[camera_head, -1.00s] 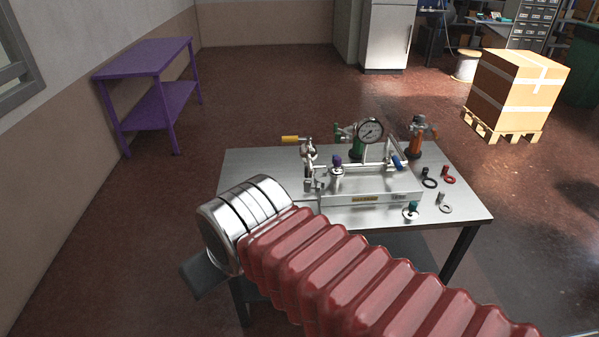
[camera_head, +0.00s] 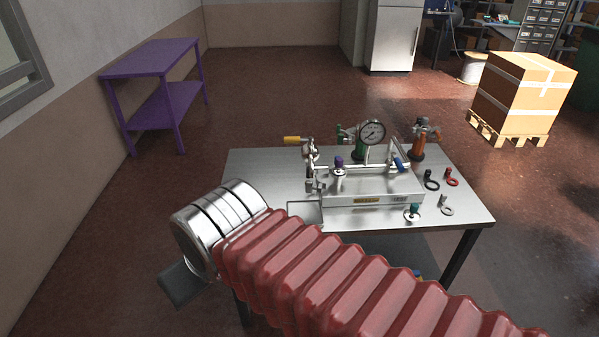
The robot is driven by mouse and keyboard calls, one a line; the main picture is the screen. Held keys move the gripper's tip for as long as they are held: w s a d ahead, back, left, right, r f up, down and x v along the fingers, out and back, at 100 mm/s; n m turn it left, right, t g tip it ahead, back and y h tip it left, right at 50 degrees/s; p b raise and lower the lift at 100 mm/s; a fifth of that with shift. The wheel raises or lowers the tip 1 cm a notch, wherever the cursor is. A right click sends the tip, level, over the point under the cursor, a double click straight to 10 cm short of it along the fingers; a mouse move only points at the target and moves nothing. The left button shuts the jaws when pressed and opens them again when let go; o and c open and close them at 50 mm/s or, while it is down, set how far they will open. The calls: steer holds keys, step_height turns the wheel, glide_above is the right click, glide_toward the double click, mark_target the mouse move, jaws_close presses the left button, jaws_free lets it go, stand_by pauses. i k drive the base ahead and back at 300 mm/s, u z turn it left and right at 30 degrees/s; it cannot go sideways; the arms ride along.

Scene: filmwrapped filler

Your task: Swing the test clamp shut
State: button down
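The test rig (camera_head: 372,193) stands on a steel-topped table (camera_head: 262,185). At its left end is a metal clamp (camera_head: 311,160), with a yellow-orange handle (camera_head: 292,140) sticking out to the left. The clamp looks open, but its jaw is too small to make out. My arm, with a red ribbed sleeve and a silver end, crosses the foreground left of and nearer than the rig. A dark block (camera_head: 185,284) at its end seems to be part of my gripper; the fingertips are hidden. It is well apart from the clamp.
The rig carries a round gauge (camera_head: 372,133) and a blue handle (camera_head: 402,164). An orange-bodied fitting (camera_head: 418,145) and several rings and small parts lie at the table's right. A purple table (camera_head: 150,60) stands far left, a taped box (camera_head: 522,92) far right. Floor between is clear.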

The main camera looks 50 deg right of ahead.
mark_target(321, 185)
steer(key=u, duration=0.05)
steer(key=i, duration=1)
steer(key=z, duration=0.05)
